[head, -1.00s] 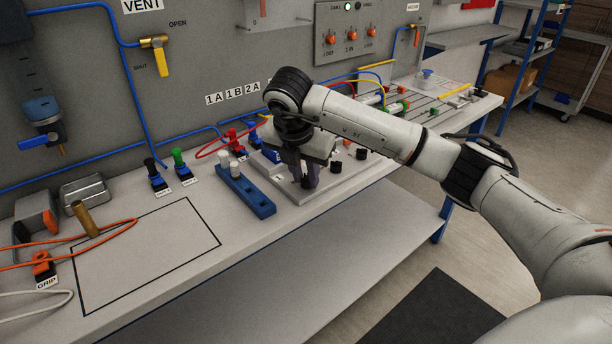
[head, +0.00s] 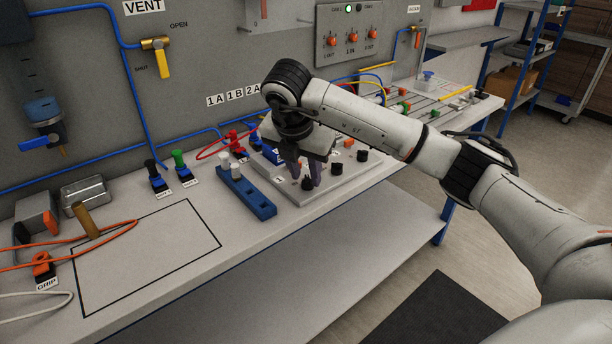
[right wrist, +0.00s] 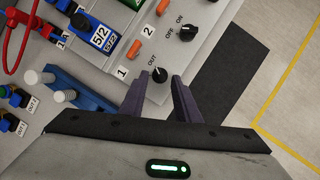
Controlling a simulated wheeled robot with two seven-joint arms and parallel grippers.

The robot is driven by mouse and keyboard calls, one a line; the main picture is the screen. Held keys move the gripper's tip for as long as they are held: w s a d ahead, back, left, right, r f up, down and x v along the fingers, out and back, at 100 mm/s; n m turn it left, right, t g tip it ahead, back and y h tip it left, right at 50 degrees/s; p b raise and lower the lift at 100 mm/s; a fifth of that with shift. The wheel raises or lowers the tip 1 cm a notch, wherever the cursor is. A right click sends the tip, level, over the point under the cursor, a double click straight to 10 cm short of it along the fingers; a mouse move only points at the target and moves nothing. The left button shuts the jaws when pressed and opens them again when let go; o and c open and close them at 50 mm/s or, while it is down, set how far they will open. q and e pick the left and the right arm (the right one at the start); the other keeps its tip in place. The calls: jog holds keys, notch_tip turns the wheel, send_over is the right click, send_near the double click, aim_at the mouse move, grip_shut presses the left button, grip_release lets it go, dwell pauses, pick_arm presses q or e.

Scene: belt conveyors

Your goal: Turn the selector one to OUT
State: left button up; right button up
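Selector one is a black knob (right wrist: 159,74) on the light grey plate, beside the "1" label and just below the word "OUT" in the right wrist view. A small pale mark on it seems to face the "OUT" side, but it is too small to be sure. The knob also shows in the head view (head: 307,184). My right gripper (right wrist: 160,92) is open, its two purple fingers apart on either side of and just short of the knob. In the head view the right gripper (head: 304,175) points down above the knob. My left gripper is not in view.
A second knob (right wrist: 187,34) with "OFF" and "ON" labels sits beside selector one. A third black knob (head: 362,155) is farther right. A blue block with white pegs (head: 250,195) lies to the left.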

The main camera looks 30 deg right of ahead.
jog(key=p+v, duration=0.1)
jog(key=v, duration=0.7)
jog(key=shift+r, duration=0.35)
jog(key=shift+s+a+f, duration=0.1)
jog(key=shift+s+a, duration=0.05)
jog(key=shift+s, duration=0.05)
